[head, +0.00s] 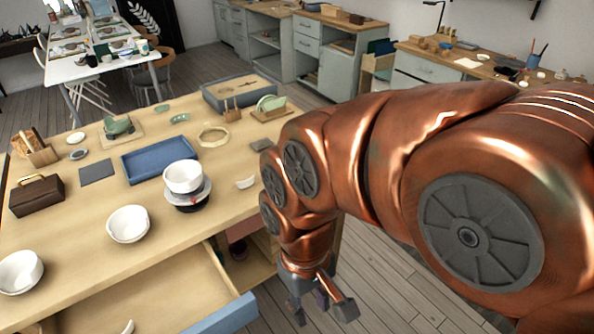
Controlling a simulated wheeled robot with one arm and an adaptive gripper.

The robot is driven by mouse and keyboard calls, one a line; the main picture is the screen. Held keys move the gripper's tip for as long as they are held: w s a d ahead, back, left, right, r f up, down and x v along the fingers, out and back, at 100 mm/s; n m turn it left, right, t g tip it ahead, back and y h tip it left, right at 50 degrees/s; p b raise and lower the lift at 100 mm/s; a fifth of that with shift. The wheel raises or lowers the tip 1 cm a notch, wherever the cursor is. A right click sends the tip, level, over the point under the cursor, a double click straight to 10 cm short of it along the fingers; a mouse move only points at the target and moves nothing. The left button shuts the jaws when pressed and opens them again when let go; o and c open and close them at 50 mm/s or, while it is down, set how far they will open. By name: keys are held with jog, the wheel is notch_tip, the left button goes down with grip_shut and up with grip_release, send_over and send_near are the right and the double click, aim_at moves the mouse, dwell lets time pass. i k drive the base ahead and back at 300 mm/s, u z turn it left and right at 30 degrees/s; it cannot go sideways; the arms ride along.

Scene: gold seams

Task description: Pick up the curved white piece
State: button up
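A small curved white piece (246,182) lies on the wooden table (85,220), near its right edge and right of the stacked bowl. Another small curved white piece (128,327) shows at the bottom edge, inside the open drawer (150,295), and is partly cut off. My gripper (322,302) hangs beyond the table's right edge, over the floor, below and right of the first piece and apart from both. Its fingers are spread, with nothing seen between them.
A white bowl (183,176) sits on a dark round stand. Two more white bowls (128,224) (20,272) stand at the front left. A blue tray (150,168), a brown box (36,197) and green ceramics (118,127) stand farther back. The drawer's blue front (215,318) juts out.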

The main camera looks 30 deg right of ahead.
aim_at(247, 183)
jog(key=z, duration=0.25)
jog(key=k, duration=0.5)
jog(key=u, duration=1.9)
jog(key=i, duration=1.1)
jog(key=z, duration=1.35)
